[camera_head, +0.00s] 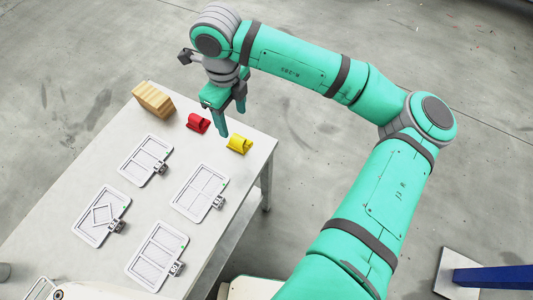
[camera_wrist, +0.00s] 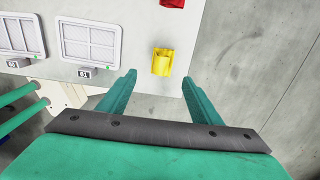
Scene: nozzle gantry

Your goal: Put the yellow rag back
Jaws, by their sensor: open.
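The yellow rag (camera_head: 240,144) lies folded on the white table, near its right edge. It also shows in the wrist view (camera_wrist: 162,62), beyond my fingertips and roughly between them. A similar red rag (camera_head: 198,123) lies to its left on the table, and only its edge shows at the top of the wrist view (camera_wrist: 172,3). My gripper (camera_wrist: 159,84) is open and empty, with the fingers wide apart. In the head view my gripper (camera_head: 231,118) hangs above the table's far right end, between the two rags in the picture, apart from both.
The white table (camera_head: 118,225) holds several framed panels with small numbered tags, such as this panel (camera_head: 199,192). A wooden block (camera_head: 153,99) stands at the table's far edge. Grey open floor (camera_head: 330,160) lies right of the table. A blue beam (camera_head: 495,277) stands at lower right.

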